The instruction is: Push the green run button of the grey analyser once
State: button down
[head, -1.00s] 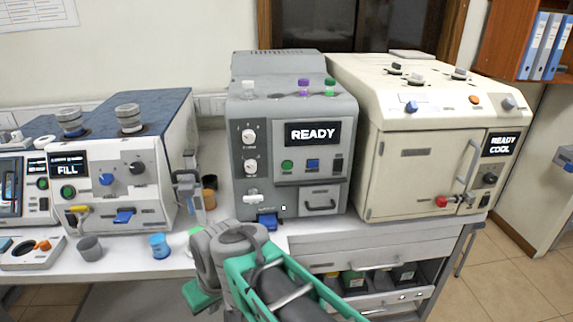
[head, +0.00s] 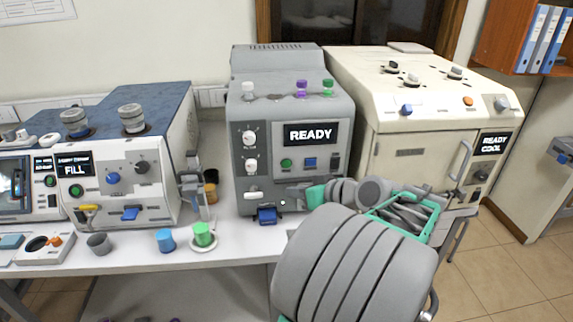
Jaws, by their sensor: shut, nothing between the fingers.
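The grey analyser (head: 290,108) stands in the middle of the bench, its screen reading READY. My gripper (head: 291,191) is small and partly hard to make out, just below the run button in the picture, in front of the lower panel. It is shut and empty, apart from the button. My wrist and arm hide the analyser's lower right front.
A blue-topped machine reading FILL (head: 126,172) stands left, with its own green button (head: 77,191). A cream oven (head: 420,125) stands close on the right. A blue tab (head: 267,215) juts below the analyser.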

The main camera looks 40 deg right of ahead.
jog(key=w+d+p, duration=0.1)
jog(key=w+d, duration=0.4)
jog(key=w, duration=0.2)
jog(key=shift+w, duration=0.15)
dwell(2.0)
jog(key=shift+w+d, duration=0.2)
jog(key=shift+w, duration=0.1)
jog(key=shift+w+d, duration=0.25)
jog(key=shift+w, duration=0.1)
dwell(0.6)
jog(key=shift+s, duration=0.1)
jog(key=shift+s+a+b, duration=0.5)
jog(key=shift+s, duration=0.05)
jog(key=shift+s, duration=0.1)
jog(key=s+a, duration=0.1)
jog(key=s, duration=0.1)
jog(key=s+a+b, duration=0.1)
jog(key=s, duration=0.1)
jog(key=shift+a, duration=0.4)
